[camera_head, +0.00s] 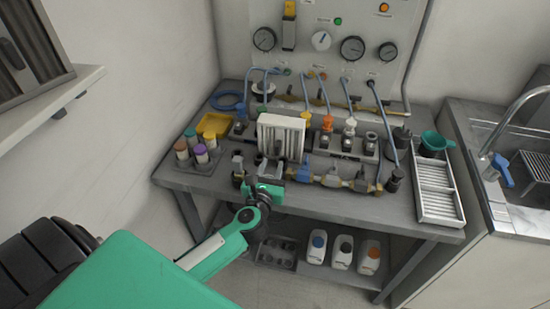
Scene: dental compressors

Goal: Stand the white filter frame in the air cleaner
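The white filter frame (292,122), a pleated panel with a pale rim, stands upright near the middle of the grey bench. My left gripper (268,165) is right at its lower front, and dark parts overlap the panel's lower half. The view is too small to tell whether the fingers are shut on it or what bears its bottom edge. A dark grey slatted unit (28,48) on the wall shelf at upper left may be the air cleaner; I cannot tell for sure. My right gripper is not in view.
Brass and blue pipe fittings (330,177) lie right of the gripper. Capped bottles (201,153) and a yellow tray (214,124) stand left. A white slotted tray (436,190) and green funnel (433,142) are at right. A gauge panel (335,40) rises behind. The white shelf (60,95) juts out left.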

